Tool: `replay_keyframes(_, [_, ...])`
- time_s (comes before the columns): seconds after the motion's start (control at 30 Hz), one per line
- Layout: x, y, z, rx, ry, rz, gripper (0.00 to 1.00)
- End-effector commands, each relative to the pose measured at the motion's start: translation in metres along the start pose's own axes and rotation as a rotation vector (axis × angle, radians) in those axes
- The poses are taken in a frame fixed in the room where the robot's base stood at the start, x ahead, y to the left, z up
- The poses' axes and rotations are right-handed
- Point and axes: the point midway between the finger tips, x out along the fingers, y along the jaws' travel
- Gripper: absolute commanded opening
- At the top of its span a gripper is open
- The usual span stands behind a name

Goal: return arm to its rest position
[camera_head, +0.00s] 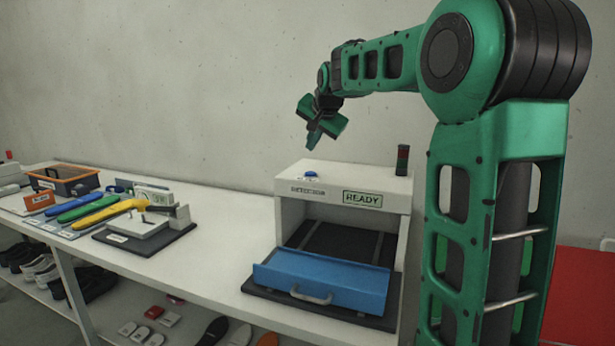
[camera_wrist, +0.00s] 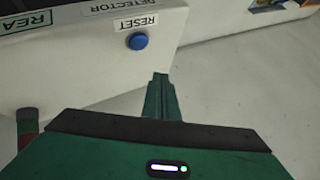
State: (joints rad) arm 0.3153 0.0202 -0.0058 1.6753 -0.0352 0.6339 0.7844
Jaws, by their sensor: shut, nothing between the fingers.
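My green arm rises at the right of the head view and bends over toward the left. My gripper (camera_head: 314,139) hangs in the air above the back left of the white detector box (camera_head: 291,211), apart from it. Its fingers are together and empty. In the wrist view the closed green fingers (camera_wrist: 161,97) point toward the white tabletop and the wall side, beside the detector housing (camera_wrist: 95,60). The blue reset button (camera_wrist: 137,41) lies just left of and beyond the fingertips in that view.
The detector's blue drawer (camera_head: 322,281) is pulled out at the front. Its sign reads READY (camera_head: 362,199). Shoes lie on the shelf below. The air around my gripper is clear.

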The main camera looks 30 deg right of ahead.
Motion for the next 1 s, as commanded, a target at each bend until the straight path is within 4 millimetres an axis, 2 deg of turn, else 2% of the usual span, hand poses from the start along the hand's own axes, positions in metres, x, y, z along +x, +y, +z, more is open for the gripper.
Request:
replay_keyframes(0.33, [0.0, 0.001, 0.001, -0.002, -0.001, 0.002, 0.0])
replay_keyframes(0.47, [-0.006, 0.023, 0.014, -0.029, -0.022, 0.038, 0.0])
replay_keyframes(0.57, [-0.017, 0.061, 0.038, -0.08, -0.065, 0.101, 0.0])
replay_keyframes(0.67, [-0.032, 0.114, 0.072, -0.146, -0.132, 0.179, 0.0])
replay_keyframes(0.8, [-0.056, 0.186, 0.124, -0.235, -0.244, 0.27, 0.0])
replay_keyframes(1.0, [-0.095, 0.283, 0.205, -0.347, -0.43, 0.361, 0.0])
